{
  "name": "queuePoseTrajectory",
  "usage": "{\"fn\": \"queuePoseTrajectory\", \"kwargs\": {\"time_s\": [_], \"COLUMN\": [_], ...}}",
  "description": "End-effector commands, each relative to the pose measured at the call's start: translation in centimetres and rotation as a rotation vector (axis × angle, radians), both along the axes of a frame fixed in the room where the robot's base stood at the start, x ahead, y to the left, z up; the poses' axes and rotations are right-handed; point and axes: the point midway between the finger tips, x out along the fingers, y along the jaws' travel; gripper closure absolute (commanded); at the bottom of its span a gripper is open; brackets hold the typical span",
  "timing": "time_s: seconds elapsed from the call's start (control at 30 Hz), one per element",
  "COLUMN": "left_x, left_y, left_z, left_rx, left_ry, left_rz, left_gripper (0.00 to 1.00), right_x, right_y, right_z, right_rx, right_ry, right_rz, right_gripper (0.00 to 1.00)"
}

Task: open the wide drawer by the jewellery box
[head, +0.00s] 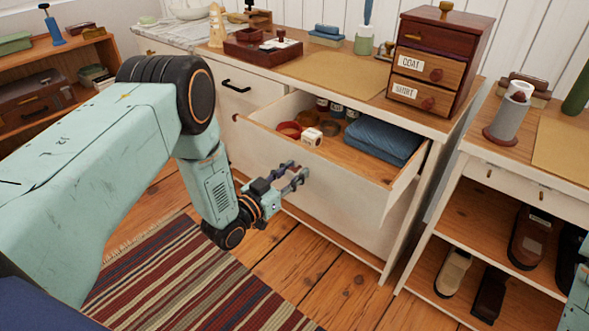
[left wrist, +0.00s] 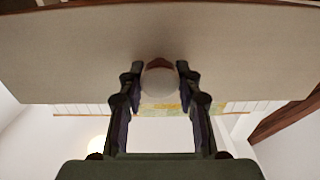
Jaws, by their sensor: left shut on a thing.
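The wide white drawer (head: 270,150) stands pulled out of the dresser, its inside showing. It holds a folded blue cloth (head: 382,140), red-brown bowls, a small white box and several jars. My left gripper (head: 301,175) is at the drawer's front; in the left wrist view the fingers (left wrist: 160,80) are closed around a round pale knob (left wrist: 159,83) against the drawer face. A small wooden chest (head: 440,58) with labelled drawers stands on the dresser top above. I cannot tell whether this or the dark red box (head: 262,48) is the jewellery box. My right gripper is out of view.
A drawer with a black handle (head: 236,87) is closed on the left. A shoe rack (head: 470,215) stands to the right. A striped rug (head: 190,280) lies on the wooden floor, with bare boards in front of the dresser. A wooden shelf (head: 85,50) stands at the far left.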

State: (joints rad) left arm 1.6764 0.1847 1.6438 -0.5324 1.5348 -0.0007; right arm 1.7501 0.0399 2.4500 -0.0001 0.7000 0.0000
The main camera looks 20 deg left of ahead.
Motion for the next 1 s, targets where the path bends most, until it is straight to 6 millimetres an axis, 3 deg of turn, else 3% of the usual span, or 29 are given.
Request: {"fn": "queuePoseTrajectory", "kwargs": {"time_s": [0.53,0.57,0.8,1.0], "left_x": [-0.55,-0.57,-0.62,-0.6], "left_y": [0.15,0.16,0.2,0.21], "left_z": [-0.08,-0.09,-0.06,-0.04], "left_rx": [0.0,0.0,0.0,0.0], "left_ry": [0.001,0.001,0.001,0.0], "left_rz": [-0.001,-0.001,0.0,0.0], "left_gripper": [1.0,0.65,0.44,0.43], "right_x": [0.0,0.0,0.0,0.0], "right_y": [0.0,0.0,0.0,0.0], "right_z": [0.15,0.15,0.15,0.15], "right_rx": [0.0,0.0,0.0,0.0], "right_ry": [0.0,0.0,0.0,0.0], "right_rz": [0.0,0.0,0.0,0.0], "right_gripper": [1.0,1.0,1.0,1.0]}}
